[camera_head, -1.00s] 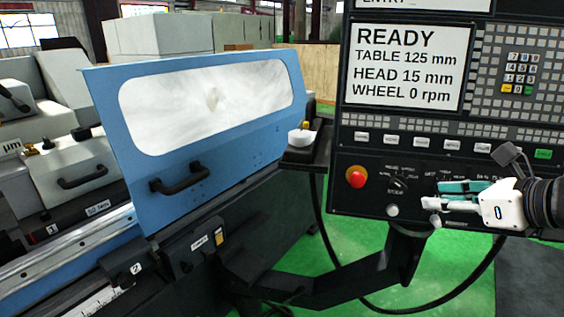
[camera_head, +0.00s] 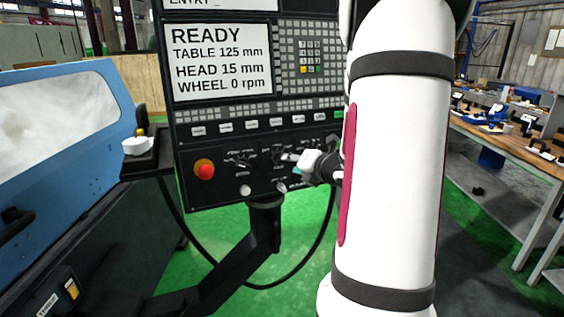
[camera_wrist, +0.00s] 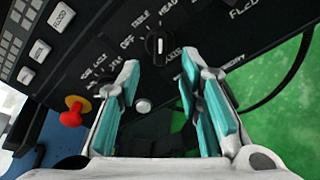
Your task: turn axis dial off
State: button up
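The axis dial (camera_wrist: 157,45) is a round black knob with a white pointer line, on the dark control panel. In the wrist view the words OFF, TABLE and HEAD stand around it, and AXIS is printed beside it. The pointer runs roughly up the picture; which word it marks is hard to tell. My gripper (camera_wrist: 159,66) is open and empty, with teal-padded fingers. The dial shows in the gap between the fingertips, a little beyond them; contact is not visible. In the head view my gripper (camera_head: 289,158) is small at the panel and partly covers the dial area.
A red stop button (camera_head: 204,170) and a second dial (camera_head: 240,160) are left of the gripper. White knobs (camera_head: 245,190) sit below. The screen (camera_head: 222,62) reads READY, wheel 0 rpm. A workbench (camera_head: 520,135) stands at right. My white arm blocks part of the head view.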

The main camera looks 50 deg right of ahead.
jog(key=x, duration=0.6)
grip_shut()
